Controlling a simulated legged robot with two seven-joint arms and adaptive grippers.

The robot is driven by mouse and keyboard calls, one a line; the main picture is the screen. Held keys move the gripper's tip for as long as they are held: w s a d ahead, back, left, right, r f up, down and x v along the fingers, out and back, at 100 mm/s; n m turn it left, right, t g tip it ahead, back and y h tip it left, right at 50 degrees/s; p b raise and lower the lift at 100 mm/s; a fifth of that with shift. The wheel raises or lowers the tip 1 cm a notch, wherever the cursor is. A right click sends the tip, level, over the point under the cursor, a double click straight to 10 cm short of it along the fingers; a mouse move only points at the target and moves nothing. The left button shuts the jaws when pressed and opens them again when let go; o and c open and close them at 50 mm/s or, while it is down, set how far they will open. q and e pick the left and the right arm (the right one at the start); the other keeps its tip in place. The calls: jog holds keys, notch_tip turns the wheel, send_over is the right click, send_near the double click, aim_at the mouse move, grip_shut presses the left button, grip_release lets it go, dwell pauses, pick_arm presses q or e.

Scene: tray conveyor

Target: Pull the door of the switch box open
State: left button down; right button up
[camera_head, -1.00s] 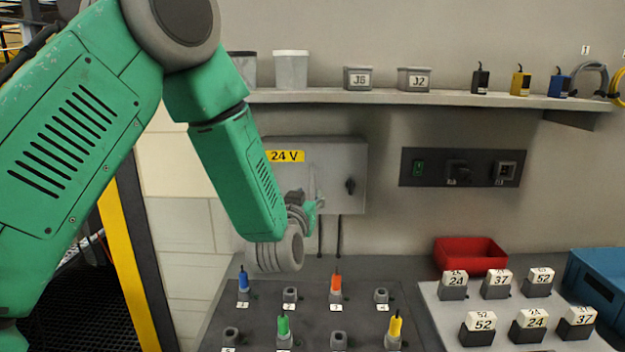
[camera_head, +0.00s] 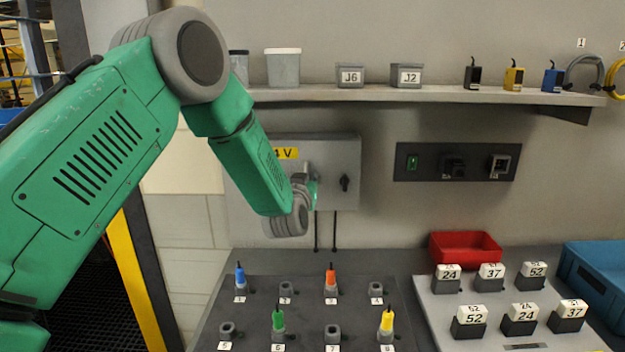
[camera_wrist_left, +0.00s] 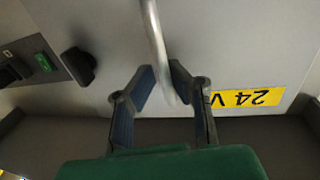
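The switch box (camera_head: 335,160) is a grey wall box with a yellow 24 V label (camera_head: 287,153) and a dark knob (camera_head: 345,183). Its door looks closed. My left gripper (camera_head: 312,190) is at the front of the door, left of the knob, partly hidden by its own wrist. In the left wrist view the door appears upside down, with the knob (camera_wrist_left: 78,66) and label (camera_wrist_left: 247,98). There a curved metal handle (camera_wrist_left: 155,35) runs between the fingertips of the left gripper (camera_wrist_left: 161,75), which are bent in and look shut on it. My right gripper is out of view.
A shelf (camera_head: 420,96) with cups, small boxes and plugs runs above the box. A dark panel (camera_head: 430,163) is on the wall to the right. Below are a peg board (camera_head: 308,312), a red bin (camera_head: 465,245), a tray with numbered blocks (camera_head: 440,310) and a blue crate (camera_head: 590,275).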

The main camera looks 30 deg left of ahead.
pick_arm(q)
jog(key=shift+a, duration=0.25)
jog(key=shift+a+f, duration=0.2)
jog(key=shift+a, duration=0.15)
jog(key=c, duration=2.1)
grip_release()
jog(key=shift+a+f, duration=0.1)
jog(key=o, duration=0.5)
jog(key=shift+c, duration=0.2)
jog(key=shift+d, duration=0.55)
jog(key=v, duration=1.1)
jog(key=shift+s, duration=0.4)
